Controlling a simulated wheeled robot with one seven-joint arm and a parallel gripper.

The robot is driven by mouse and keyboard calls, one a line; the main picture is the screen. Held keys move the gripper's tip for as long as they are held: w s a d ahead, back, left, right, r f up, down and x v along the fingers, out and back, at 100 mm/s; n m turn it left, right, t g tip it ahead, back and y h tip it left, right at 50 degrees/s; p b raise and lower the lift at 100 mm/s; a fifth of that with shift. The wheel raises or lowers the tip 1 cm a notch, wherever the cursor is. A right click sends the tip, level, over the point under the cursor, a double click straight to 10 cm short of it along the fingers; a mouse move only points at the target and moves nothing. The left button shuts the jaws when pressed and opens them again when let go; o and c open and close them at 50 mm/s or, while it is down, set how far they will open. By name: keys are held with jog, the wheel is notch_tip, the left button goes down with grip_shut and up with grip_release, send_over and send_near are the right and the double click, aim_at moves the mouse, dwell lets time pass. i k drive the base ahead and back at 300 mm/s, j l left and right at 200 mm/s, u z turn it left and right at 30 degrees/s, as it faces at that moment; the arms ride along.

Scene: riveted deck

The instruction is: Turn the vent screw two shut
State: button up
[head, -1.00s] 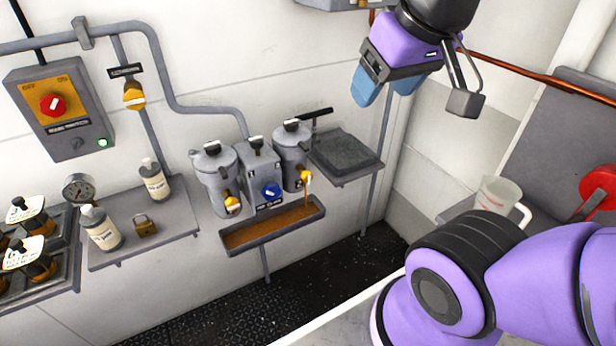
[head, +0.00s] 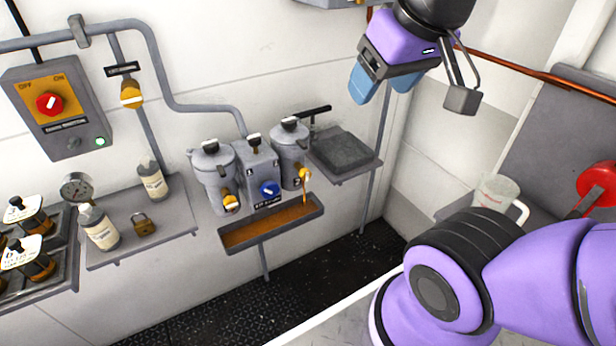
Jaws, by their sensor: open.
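A duplex filter unit with two grey canisters hangs on the wall: a left canister (head: 214,180) and a right canister (head: 289,155). Each has an orange fitting low on its front. The left fitting (head: 231,203) has its pale bar lying across. The right fitting (head: 303,175) is turned differently, and a thin amber stream seems to fall from it into the trough. Small dark knobs top both canisters. Label text is too small to tell which screw is two. My gripper (head: 382,88) is open and empty, above and right of the unit, touching nothing.
A blue knob (head: 269,189) sits between the canisters, above a trough (head: 232,243) of amber fluid. A grey shelf (head: 345,165) is right of the unit. A clear jug (head: 495,195) is at right.

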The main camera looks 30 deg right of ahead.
aim_at(305, 175)
jog(key=k+j+z, duration=0.1)
jog(key=j+z, duration=0.2)
jog(key=k+j+z, duration=0.1)
jog(key=j+z, duration=0.25)
jog(key=z, duration=1)
